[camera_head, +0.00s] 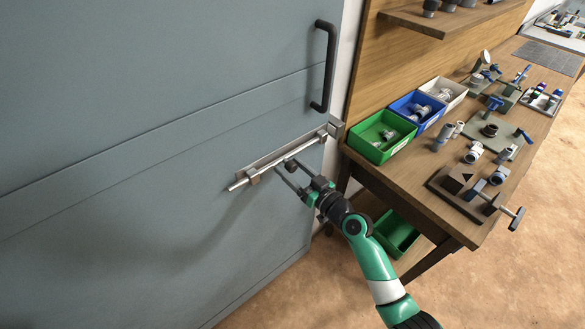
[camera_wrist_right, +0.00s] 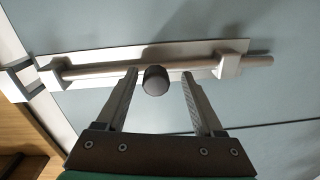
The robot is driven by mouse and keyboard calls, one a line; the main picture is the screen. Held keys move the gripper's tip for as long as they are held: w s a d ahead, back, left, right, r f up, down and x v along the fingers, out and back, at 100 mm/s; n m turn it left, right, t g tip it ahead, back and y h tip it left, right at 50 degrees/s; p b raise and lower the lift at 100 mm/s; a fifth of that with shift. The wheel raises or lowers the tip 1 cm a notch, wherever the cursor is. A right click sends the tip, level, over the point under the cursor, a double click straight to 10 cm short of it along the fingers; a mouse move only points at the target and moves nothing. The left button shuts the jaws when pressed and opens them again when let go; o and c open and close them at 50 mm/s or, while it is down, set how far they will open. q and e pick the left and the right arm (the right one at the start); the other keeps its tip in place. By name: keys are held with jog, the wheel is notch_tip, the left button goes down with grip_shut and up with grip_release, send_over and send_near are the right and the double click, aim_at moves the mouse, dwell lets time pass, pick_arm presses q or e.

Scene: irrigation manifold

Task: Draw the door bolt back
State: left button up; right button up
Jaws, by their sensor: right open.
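The door bolt (camera_head: 300,146) is a pale metal rod on a plate across the grey-blue door (camera_head: 150,120); its rod (camera_wrist_right: 100,70) also shows in the right wrist view. The rod's left end sticks out past the bracket (camera_head: 253,177), and its right end points to the keeper (camera_head: 336,129) on the frame. My right gripper (camera_head: 283,167) is open at the bolt. In the right wrist view the dark round knob (camera_wrist_right: 155,81) stands between the open fingers (camera_wrist_right: 160,76), apart from both. My left gripper is not in view.
A dark door handle (camera_head: 329,65) stands above the bolt. On the right is a wooden workbench (camera_head: 400,178) with a green bin (camera_head: 381,136), a blue bin (camera_head: 417,111) and several pipe fittings. Another green bin (camera_head: 397,236) is below it. The door left of the bolt is clear.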

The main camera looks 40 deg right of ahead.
jog(key=shift+s, duration=0.1)
jog(key=s, duration=1.1)
jog(key=shift+s+d+p, duration=0.15)
jog(key=shift+s+p, duration=0.05)
jog(key=shift+p, duration=0.15)
